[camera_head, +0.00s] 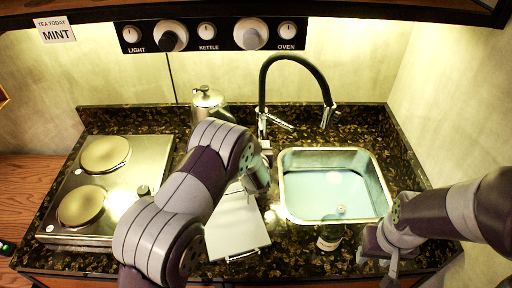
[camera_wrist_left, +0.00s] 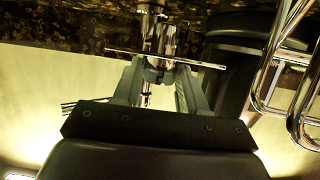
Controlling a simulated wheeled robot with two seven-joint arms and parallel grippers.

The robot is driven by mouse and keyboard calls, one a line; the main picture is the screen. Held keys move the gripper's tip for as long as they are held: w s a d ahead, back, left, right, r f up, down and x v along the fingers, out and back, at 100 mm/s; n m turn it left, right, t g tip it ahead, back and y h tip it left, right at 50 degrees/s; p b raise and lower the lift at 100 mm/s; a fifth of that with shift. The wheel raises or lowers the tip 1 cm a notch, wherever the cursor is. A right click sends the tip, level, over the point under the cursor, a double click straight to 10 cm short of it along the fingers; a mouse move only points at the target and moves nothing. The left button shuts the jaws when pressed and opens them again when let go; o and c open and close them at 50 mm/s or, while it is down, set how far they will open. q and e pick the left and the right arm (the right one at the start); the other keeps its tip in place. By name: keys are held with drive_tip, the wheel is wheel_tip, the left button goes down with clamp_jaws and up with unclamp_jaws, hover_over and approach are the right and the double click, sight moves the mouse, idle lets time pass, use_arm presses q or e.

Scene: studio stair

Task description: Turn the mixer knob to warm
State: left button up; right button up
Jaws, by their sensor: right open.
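The mixer tap stands behind the sink, with a black gooseneck spout and a chrome body (camera_head: 262,128). A chrome lever (camera_head: 281,122) sticks out to the right from it. In the left wrist view, a chrome post (camera_wrist_left: 153,30) and a thin chrome bar (camera_wrist_left: 190,63) show at the fingertips. My left gripper (camera_wrist_left: 159,75) has its fingers apart, with chrome parts between and beyond them; I cannot tell if they touch. In the head view my left wrist hides its fingers. My right gripper (camera_head: 378,264) is open and empty at the counter's front edge, right of the bottle.
The sink (camera_head: 330,190) is right of my left arm. A dark bottle (camera_head: 329,238) stands in front of it. A knob panel (camera_head: 207,48) is on the wall.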

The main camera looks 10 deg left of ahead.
use_arm(q)
drive_tip(key=c, duration=0.5)
drive_tip(key=shift+f+m+h+b, duration=0.15)
drive_tip(key=shift+m+h+b, duration=0.25)
drive_tip(key=shift+b, duration=0.25)
drive_tip(key=shift+m+h+b, duration=0.3)
drive_tip(key=shift+m+h, duration=0.1)
drive_tip(key=shift+r, duration=0.2)
drive_tip(key=o, duration=1)
drive_tip(key=shift+o, duration=0.2)
drive_tip(key=shift+r, duration=0.1)
